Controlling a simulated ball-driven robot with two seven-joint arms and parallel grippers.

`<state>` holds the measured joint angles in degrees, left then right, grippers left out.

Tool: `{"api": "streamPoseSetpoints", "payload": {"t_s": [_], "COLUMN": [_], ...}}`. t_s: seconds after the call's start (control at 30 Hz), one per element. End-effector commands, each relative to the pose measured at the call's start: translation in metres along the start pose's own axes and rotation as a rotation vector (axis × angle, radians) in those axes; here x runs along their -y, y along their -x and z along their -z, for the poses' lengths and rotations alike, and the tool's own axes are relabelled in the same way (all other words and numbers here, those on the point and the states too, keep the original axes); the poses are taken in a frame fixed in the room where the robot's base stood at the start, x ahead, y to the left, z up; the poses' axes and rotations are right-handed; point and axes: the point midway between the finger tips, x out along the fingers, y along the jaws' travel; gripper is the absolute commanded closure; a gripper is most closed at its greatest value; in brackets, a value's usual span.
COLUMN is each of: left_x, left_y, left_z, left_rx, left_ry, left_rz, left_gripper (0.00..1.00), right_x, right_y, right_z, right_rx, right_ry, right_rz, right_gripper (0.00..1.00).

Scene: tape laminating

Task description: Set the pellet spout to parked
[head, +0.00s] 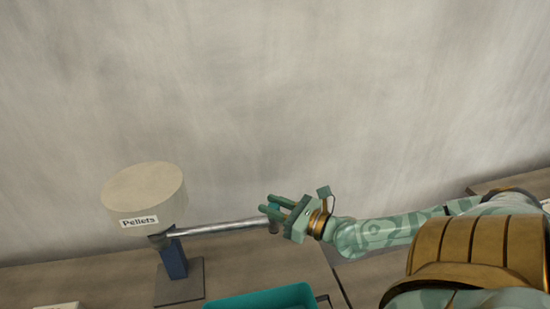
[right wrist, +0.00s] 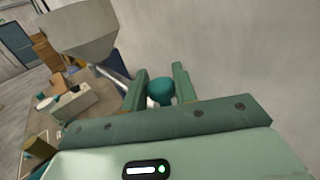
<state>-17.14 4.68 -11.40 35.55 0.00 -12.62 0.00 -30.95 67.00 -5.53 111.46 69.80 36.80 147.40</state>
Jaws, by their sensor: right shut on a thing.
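The pellet hopper (head: 145,197) is a cream drum with a "Pellets" label, on a blue post (head: 174,260) at the left of the head view. Its spout (head: 220,229) is a grey metal tube that reaches right from under the drum. My right gripper (head: 270,205) is at the tube's far end. In the right wrist view, a teal knob (right wrist: 160,91) at the spout's end sits between the two fingers, and the gripper is shut on it. The knob is partly hidden by the fingers in the head view. My left gripper is out of view.
A teal bin (head: 262,300) stands at the front edge of the head view, below and in front of the spout's end. A grey wall lies behind. The right wrist view shows boxes (right wrist: 72,104) and small items on the table to the left.

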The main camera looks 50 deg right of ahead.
Motion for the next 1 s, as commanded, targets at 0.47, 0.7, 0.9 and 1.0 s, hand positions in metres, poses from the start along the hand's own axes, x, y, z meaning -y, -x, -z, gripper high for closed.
{"api": "streamPoseSetpoints", "payload": {"t_s": [0.47,0.7,0.9,1.0], "left_x": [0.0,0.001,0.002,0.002], "left_y": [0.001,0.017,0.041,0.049], "left_z": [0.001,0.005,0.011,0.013], "left_rx": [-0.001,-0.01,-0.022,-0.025], "left_ry": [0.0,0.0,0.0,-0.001], "left_rz": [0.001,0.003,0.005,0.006], "left_gripper": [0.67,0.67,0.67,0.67], "right_x": [0.002,0.002,0.002,0.003], "right_y": [0.001,0.034,0.091,0.116], "right_z": [-0.001,-0.004,-0.005,-0.004], "right_rx": [0.001,-0.004,-0.004,-0.003], "right_ry": [0.003,0.004,0.002,0.002], "right_rz": [0.003,0.002,0.003,0.004], "right_gripper": [0.52,0.52,0.52,0.52]}}
